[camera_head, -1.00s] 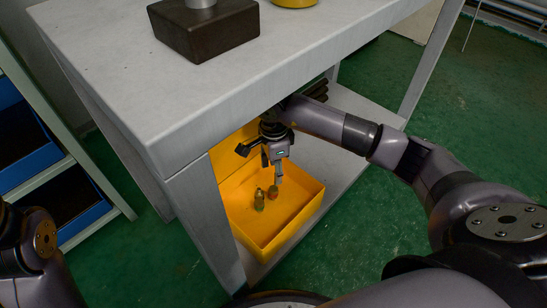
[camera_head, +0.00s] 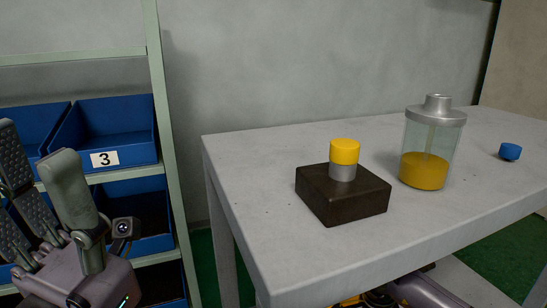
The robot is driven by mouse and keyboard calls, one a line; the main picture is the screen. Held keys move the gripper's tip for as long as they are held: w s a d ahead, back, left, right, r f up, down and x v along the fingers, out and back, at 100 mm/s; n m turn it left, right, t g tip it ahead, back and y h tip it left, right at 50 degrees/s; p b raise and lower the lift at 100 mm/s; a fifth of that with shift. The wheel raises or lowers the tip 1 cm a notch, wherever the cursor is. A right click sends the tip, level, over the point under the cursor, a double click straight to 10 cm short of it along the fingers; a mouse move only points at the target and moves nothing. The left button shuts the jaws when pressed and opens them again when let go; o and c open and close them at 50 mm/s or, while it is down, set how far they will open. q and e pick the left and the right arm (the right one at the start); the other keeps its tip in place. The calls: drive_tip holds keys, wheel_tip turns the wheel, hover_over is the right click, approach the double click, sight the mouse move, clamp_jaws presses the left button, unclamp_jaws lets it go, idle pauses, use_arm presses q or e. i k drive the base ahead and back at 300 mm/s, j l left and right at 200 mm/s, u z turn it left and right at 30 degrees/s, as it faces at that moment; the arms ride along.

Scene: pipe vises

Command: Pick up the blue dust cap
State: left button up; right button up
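The blue dust cap (camera_head: 510,151) is a small round cap lying on the grey table (camera_head: 265,215), near the right edge of the view and right of the glass bottle. My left gripper (camera_head: 38,165) is at the far left in front of the shelf. Its fingers point up and stand apart, with nothing seen between them, and it is far from the cap. Part of my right arm shows below the table's front edge at the bottom; its gripper fingers are out of sight.
A dark block (camera_head: 345,198) with a silver post and yellow cap (camera_head: 344,151) stands on the table. Right of it is a glass bottle (camera_head: 432,145) with yellow contents. A shelf with blue bins (camera_head: 105,135) stands left. The table's front left area is clear.

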sight(509, 152)
drive_tip(key=k, duration=0.9)
